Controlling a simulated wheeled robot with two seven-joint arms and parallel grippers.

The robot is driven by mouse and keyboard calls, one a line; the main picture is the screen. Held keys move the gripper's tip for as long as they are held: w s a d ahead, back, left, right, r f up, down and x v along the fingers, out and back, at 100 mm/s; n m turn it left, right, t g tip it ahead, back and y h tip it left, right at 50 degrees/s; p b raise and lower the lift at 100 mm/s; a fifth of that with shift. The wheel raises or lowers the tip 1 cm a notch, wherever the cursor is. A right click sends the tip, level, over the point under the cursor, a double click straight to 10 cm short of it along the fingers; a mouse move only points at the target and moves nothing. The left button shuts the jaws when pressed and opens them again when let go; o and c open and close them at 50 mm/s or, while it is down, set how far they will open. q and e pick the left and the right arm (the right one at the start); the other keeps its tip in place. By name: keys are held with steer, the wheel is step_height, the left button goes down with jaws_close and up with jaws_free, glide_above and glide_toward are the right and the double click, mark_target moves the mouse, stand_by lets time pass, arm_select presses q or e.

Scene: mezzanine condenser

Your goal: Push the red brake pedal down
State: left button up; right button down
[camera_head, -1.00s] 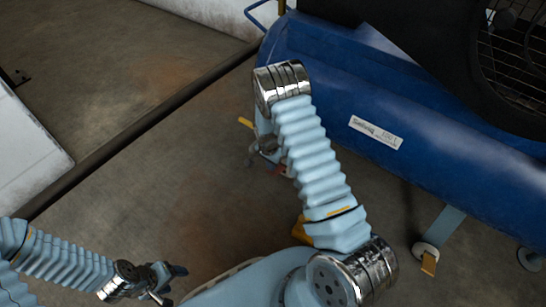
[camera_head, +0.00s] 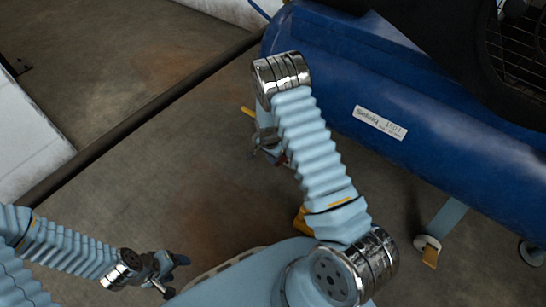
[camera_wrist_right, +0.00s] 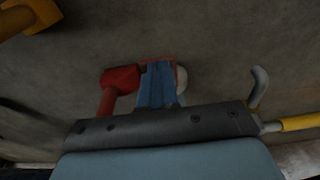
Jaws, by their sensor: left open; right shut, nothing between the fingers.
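The red brake pedal (camera_wrist_right: 120,79) shows in the right wrist view, left of and partly behind my right gripper's fingertips. My left gripper (camera_head: 172,275) is open and empty, low at the left, away from the pedal.
A large blue tank (camera_head: 430,125) with a white label fills the right side, close to my right arm. A dark bar (camera_head: 130,120) runs along the floor. A yellow-ended rod (camera_wrist_right: 300,122) lies right of the gripper. Open floor (camera_head: 180,190) is at the left.

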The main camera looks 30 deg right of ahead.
arm_select(q)
steer(key=shift+d+f+b, duration=0.1)
steer(key=shift+f+b, duration=1.75)
steer(key=shift+f, duration=0.05)
arm_select(e)
steer(key=shift+s+a+f, duration=0.15)
steer(key=shift+a+f, duration=0.25)
steer(key=shift+f, duration=0.4)
steer(key=shift+s+a+f, duration=0.15)
steer(key=shift+a+f, duration=0.2)
steer(key=shift+f, duration=0.45)
steer(key=shift+s+a+f, duration=0.15)
steer(key=shift+a+f, duration=0.25)
steer(key=shift+f, duration=0.4)
arm_select(q)
steer(key=p+v, duration=0.4)
steer(key=shift+a+r, duration=0.2)
steer(key=shift+a, duration=0.25)
arm_select(e)
steer(key=s+a+r, duration=0.2)
steer(key=a+r, duration=0.4)
steer(key=r, duration=0.5)
steer(key=shift+s+r, duration=0.3)
steer(key=shift+r, duration=0.1)
